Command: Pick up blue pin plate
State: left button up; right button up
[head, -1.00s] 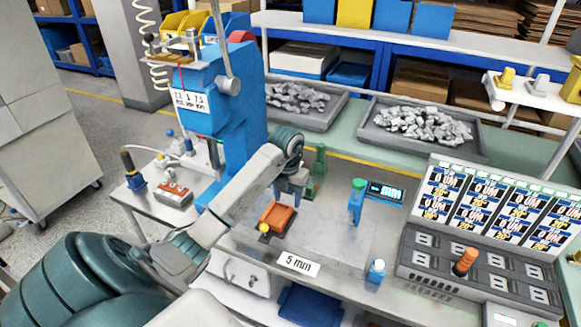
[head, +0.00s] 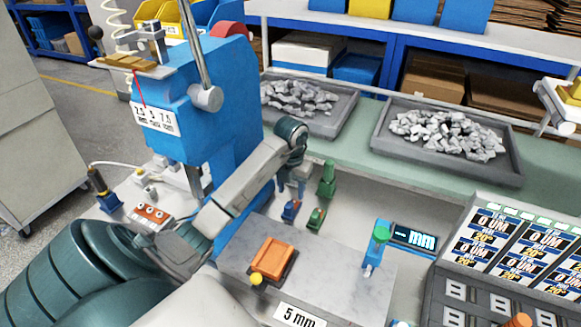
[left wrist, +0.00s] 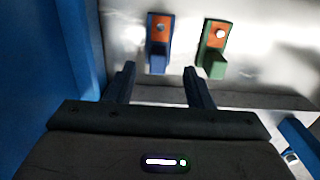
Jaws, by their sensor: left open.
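The blue pin plate (head: 291,210) is a small blue piece with an orange face, on the bench at the far edge of the metal plate. A similar green pin plate (head: 316,219) lies just right of it. The green pin plate (left wrist: 213,47) is beyond the right finger. My right gripper is out of view.
A blue press (head: 205,95) stands left of my forearm. A green post (head: 326,180) rises right of my gripper. An orange block (head: 272,258) sits on the metal plate (head: 325,270). A blue gauge stand (head: 375,250) is further right, and grey parts trays (head: 385,150) stand behind.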

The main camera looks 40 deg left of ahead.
aim_at(291, 204)
pick_arm(q)
notch_tip(291, 204, down, 2)
jog(key=shift+w+a+f+b, duration=0.1)
jog(key=shift+f+b, duration=0.1)
jog(key=shift+b, duration=0.15)
jog(key=shift+f+p, duration=0.8)
jog(key=shift+p, duration=0.15)
notch_tip(291, 204, down, 2)
jog(key=shift+f+p, duration=0.2)
jog(key=shift+p, duration=0.25)
jog(key=shift+f, duration=0.4)
jog(key=shift+c, duration=0.5)
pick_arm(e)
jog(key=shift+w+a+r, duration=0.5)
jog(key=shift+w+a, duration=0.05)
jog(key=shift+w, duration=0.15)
pick_arm(q)
jog(key=c, duration=0.7)
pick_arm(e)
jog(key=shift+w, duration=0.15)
